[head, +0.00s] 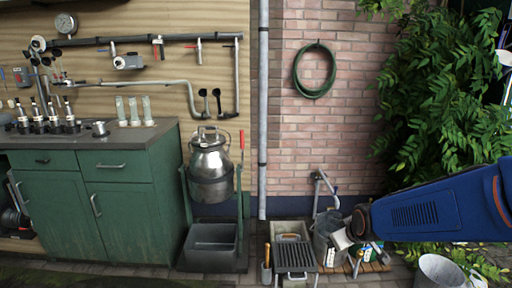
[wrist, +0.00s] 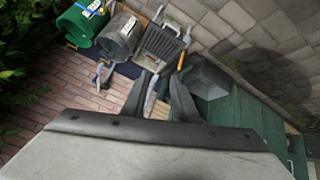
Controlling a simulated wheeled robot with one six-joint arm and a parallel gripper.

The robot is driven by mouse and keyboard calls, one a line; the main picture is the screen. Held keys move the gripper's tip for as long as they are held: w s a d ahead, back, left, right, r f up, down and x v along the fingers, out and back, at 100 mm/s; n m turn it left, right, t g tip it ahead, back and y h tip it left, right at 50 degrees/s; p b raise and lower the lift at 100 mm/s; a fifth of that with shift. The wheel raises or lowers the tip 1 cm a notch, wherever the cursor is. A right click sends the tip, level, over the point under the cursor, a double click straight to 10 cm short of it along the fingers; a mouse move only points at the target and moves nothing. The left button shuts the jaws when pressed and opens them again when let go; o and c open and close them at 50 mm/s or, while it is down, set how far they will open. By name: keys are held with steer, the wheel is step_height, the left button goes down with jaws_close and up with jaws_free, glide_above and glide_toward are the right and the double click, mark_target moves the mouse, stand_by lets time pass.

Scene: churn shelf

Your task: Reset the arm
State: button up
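My gripper (wrist: 160,84) shows in the wrist view with its two dark fingers apart. A narrow pale strip shows in the gap between them, and no object is clearly gripped. In the head view my blue arm reaches in from the right edge, low in front of the ivy and the wall's foot. Its end is by the wash area near the tap, where I cannot make out the fingers.
A metal churn (head: 210,160) hangs in a green stand over a grey trough (head: 211,245). A green cabinet (head: 120,215) stands left. A dark grate (head: 294,258) and a metal bucket (head: 438,271) are low down near my arm. A hose (head: 296,76) hangs on the brick wall.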

steer(key=s+d+r+m+g, duration=0.1)
steer(key=s+r, duration=0.3)
steer(key=s, duration=0.9)
steer(key=s+d+r+m+g, duration=0.1)
steer(key=s+r+m, duration=0.2)
steer(key=s, duration=1)
steer(key=shift+d+r+m+g+h, duration=0.3)
steer(key=shift+d+r+g, duration=0.1)
steer(key=shift+r, duration=0.05)
